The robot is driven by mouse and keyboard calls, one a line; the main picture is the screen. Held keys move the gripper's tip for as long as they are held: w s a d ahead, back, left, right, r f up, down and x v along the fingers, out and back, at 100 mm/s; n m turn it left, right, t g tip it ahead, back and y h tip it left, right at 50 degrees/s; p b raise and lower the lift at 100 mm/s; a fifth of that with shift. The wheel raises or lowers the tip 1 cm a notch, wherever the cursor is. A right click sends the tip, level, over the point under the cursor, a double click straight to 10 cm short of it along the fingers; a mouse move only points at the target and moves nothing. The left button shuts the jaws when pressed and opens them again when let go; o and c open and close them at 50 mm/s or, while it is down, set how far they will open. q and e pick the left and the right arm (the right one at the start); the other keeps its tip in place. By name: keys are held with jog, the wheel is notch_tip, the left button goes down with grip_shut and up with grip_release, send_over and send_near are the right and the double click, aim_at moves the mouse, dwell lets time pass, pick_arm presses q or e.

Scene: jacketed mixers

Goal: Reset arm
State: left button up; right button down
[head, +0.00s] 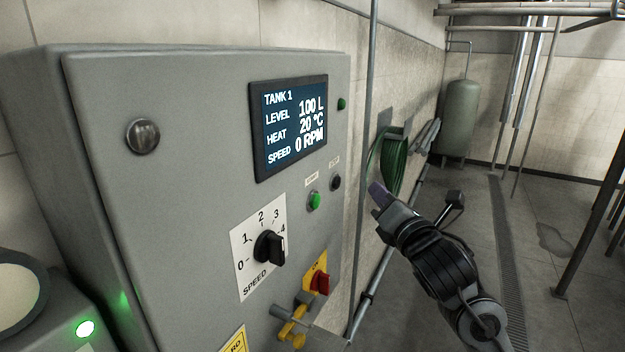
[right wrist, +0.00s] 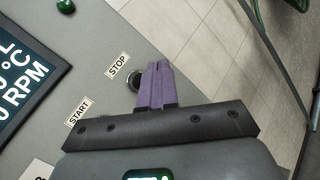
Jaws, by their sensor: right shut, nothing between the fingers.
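My right gripper (head: 378,192) is to the right of the grey control cabinet (head: 190,200), in front of the wall, with its purple fingers pointing up and left. In the right wrist view its purple fingers (right wrist: 157,86) are together with nothing between them. There the fingertips overlap the view of the black STOP button (right wrist: 133,80); I cannot tell whether they touch it. In the head view the STOP button (head: 336,182) shows clear of the gripper, right of the lit green START button (head: 314,200). My left gripper is not in view.
The cabinet has a display (head: 290,125) reading 0 RPM, a speed knob (head: 269,247), a red switch (head: 319,284) and a yellow-handled valve (head: 293,325). A green hose (head: 392,165) hangs on the wall behind my right gripper. Floor (head: 530,270) to the right is mostly open.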

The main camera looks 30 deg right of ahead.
jog(key=shift+f, duration=0.1)
jog(key=s+a+f+g+y+p, duration=0.1)
jog(key=s+a+f+g+p, duration=0.15)
jog(key=f, duration=0.65)
jog(key=s+a+f+g+y+p, duration=0.1)
jog(key=a+f+g, duration=0.15)
jog(key=f, duration=0.65)
jog(key=s+a+f+g+y+p, duration=0.1)
jog(key=s+a+f+p, duration=0.15)
jog(key=f, duration=0.65)
jog(key=s+a+f+m+g+p, duration=0.1)
jog(key=s+a+f+m+g, duration=0.2)
jog(key=s+m, duration=0.5)
jog(key=s+a+f+m+g, duration=0.3)
jog(key=s+f+m, duration=0.2)
jog(key=s+m, duration=0.3)
jog(key=s+a+f+m+g+y+p, duration=0.1)
jog(key=s+a+f+m+g, duration=0.2)
jog(key=s+m, duration=0.5)
jog(key=shift+s+f+g+p, duration=0.3)
jog(key=shift+s+f, duration=0.25)
jog(key=shift+s, duration=0.05)
